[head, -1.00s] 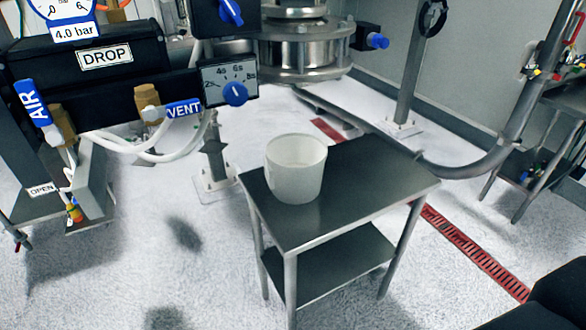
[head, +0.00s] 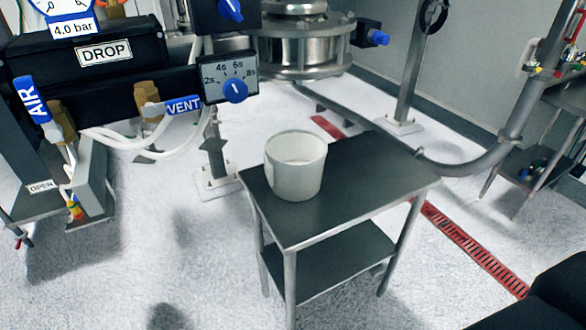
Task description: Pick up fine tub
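A white open-topped tub (head: 295,170) stands upright on the left part of a small dark metal table (head: 370,180). A little pale material shows inside it, too small to make out. No label shows on it, so I cannot tell from the picture that it is the fine tub. Neither of my grippers is in view. A black shape at the lower right corner may be part of my arm; no fingers show there.
The table has a lower shelf (head: 330,262), bare where visible. A steel sifter body (head: 300,45) stands behind it, with a curved pipe (head: 480,160) to the right. A control panel (head: 100,75) with AIR and VENT levers is at left. Open floor lies in front.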

